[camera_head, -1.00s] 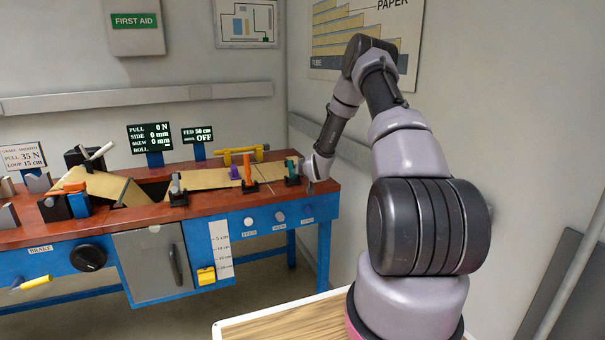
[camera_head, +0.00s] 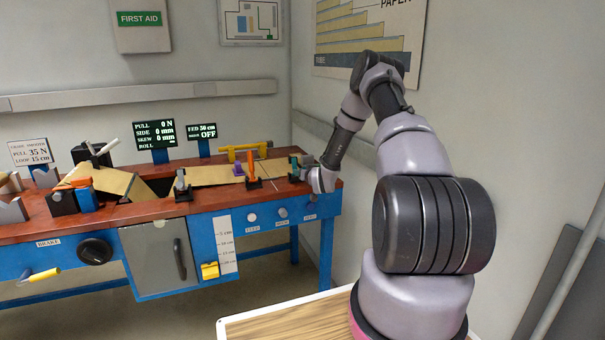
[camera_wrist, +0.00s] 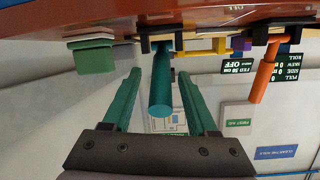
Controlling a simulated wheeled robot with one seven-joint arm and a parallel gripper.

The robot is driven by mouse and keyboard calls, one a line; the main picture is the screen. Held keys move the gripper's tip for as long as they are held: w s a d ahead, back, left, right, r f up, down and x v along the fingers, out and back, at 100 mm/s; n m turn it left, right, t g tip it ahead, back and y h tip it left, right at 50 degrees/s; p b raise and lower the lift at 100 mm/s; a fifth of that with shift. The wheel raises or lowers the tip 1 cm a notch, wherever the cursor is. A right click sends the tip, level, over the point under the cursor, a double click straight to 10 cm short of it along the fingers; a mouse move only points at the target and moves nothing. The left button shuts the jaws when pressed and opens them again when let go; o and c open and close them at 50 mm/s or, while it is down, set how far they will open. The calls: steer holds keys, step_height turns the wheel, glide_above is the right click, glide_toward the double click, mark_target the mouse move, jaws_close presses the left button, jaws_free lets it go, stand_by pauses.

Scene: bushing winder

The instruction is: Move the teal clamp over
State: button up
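The teal clamp (camera_head: 294,166) stands at the right end of the bench top, next to the paper strip. In the wrist view, which looks upside down, its teal round handle (camera_wrist: 161,85) sticks out from a dark base on the bench. My gripper (camera_wrist: 159,74) is open, with one green finger on each side of the handle. Gaps show between the handle and both fingers. In the head view my gripper (camera_head: 309,172) is small and partly hidden by the wrist, close to the clamp's right side.
An orange clamp (camera_head: 253,167) and a purple piece (camera_head: 238,169) stand left of the teal clamp. A yellow bar (camera_head: 245,151) lies behind. A green block (camera_wrist: 94,58) sits beside the fingers in the wrist view. A grey-handled clamp (camera_head: 181,183) stands farther left.

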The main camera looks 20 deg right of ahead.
steer(key=shift+r, duration=0.1)
steer(key=v, duration=1)
steer(key=shift+s, duration=0.35)
